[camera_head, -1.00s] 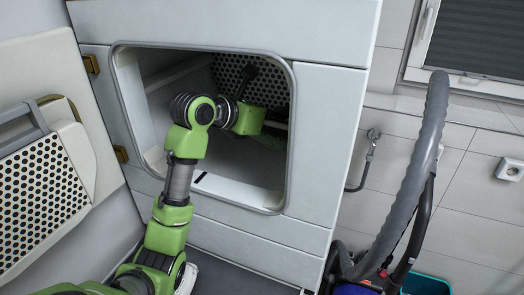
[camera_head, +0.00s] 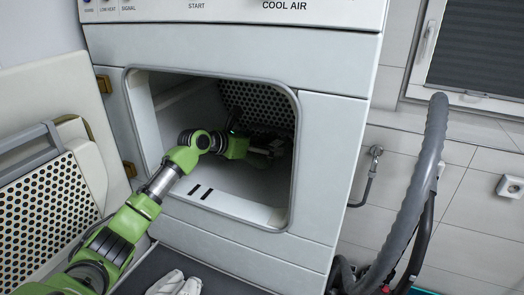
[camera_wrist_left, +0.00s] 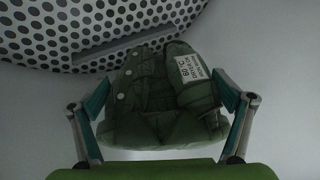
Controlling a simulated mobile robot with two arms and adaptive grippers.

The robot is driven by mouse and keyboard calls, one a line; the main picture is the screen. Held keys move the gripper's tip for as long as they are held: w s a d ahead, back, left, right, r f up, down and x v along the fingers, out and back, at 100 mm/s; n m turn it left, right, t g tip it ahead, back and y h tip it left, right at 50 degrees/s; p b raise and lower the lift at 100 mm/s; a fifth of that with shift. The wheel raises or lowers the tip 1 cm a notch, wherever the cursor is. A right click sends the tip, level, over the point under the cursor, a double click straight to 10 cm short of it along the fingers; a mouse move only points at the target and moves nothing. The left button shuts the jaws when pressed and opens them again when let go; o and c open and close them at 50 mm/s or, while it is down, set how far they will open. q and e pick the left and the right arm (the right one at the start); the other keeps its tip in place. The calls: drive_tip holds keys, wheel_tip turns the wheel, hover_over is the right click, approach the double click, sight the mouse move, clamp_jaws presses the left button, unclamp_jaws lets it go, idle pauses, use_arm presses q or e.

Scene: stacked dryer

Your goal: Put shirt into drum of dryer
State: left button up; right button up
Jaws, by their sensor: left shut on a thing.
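The shirt (camera_wrist_left: 165,85) is a dark green bundle with pale buttons and a white label, between the fingers of my left gripper (camera_wrist_left: 162,105) in the left wrist view. My left gripper (camera_head: 272,148) is shut on it, deep inside the dryer drum (camera_head: 235,185). The perforated back wall of the drum (camera_wrist_left: 75,50) is behind the shirt. In the head view the shirt is hard to make out in the dark interior. The dryer door (camera_head: 55,215) stands open at the left. My right gripper is not in view.
The opening's grey rim (camera_head: 295,170) surrounds my arm. A grey vacuum hose (camera_head: 425,150) stands to the right of the dryer. A wall socket (camera_head: 510,186) is at the far right.

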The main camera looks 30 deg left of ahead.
use_arm(q)
wheel_tip(320, 180, down, 3)
drive_tip(key=shift+w+a+f+p, duration=0.1)
drive_tip(key=shift+a+p, duration=0.05)
drive_tip(key=shift+p, duration=0.6)
drive_tip(key=shift+f, duration=0.1)
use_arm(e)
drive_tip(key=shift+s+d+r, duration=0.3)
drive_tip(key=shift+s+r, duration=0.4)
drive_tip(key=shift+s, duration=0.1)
use_arm(q)
drive_tip(key=shift+f, duration=0.15)
drive_tip(key=shift+f, duration=0.45)
drive_tip(key=o, duration=1)
drive_tip(key=shift+c, duration=0.2)
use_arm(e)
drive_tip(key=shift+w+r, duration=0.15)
use_arm(q)
drive_tip(key=shift+r, duration=0.1)
